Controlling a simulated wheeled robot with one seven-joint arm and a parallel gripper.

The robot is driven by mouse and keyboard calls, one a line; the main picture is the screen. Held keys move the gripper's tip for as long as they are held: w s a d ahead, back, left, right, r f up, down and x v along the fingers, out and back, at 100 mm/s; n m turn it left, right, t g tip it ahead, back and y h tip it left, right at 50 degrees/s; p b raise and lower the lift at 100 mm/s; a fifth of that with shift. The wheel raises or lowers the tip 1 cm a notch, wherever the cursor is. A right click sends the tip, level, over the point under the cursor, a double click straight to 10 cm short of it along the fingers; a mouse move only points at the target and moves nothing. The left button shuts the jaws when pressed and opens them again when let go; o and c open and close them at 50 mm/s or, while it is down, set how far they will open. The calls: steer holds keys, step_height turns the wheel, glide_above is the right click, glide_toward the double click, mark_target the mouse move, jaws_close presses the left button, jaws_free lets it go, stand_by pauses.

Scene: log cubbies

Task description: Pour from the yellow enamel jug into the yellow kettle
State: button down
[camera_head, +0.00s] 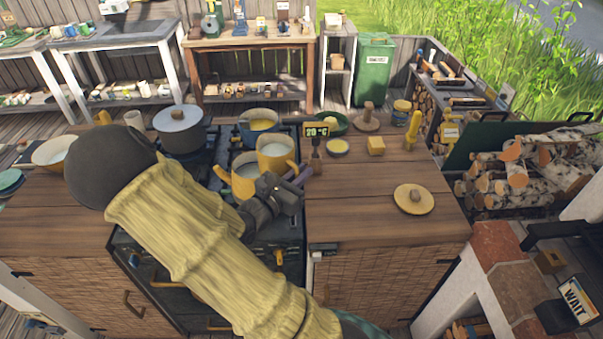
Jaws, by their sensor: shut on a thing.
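Two yellow vessels with pale insides stand close together over the stove. The one at the back right, which looks like the yellow enamel jug (275,156), has its handle on the right, close to my gripper (284,188). My gripper is shut, apparently on that handle; the fingers are small and the exact grip is hard to see. The other, which looks like the yellow kettle (238,184), is lower and to the left, with a spout-like part on its left side. My arm hides part of its front. I cannot tell whether the two touch, or whether liquid is flowing.
A lidded grey pot (181,132) and a blue pot (258,128) stand at the back of the stove. The right wooden counter (350,210) is mostly clear around a round wooden lid (414,200).

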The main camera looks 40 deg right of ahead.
mark_target(289, 150)
steer(key=w+r+n+p, duration=0.1)
steer(key=p, duration=0.2)
steer(key=w+r+n+p, duration=0.1)
steer(key=r+p, duration=0.1)
steer(key=p, duration=0.2)
steer(key=shift+w+r+n+y, duration=0.1)
steer(key=shift+r+n+y, duration=0.1)
steer(key=shift+n+y, duration=0.15)
steer(key=shift+w+a+r+n+g+p, duration=0.15)
steer(key=shift+w+n+g+p, duration=0.15)
steer(key=shift+n+p, duration=0.3)
steer(key=shift+w+r+n+b, duration=0.45)
steer(key=shift+w+n, duration=0.1)
steer(key=shift+w, duration=0.1)
steer(key=shift+w+r+b, duration=0.1)
steer(key=shift+w+b, duration=0.1)
steer(key=shift+b, duration=0.15)
stand_by(0.9)
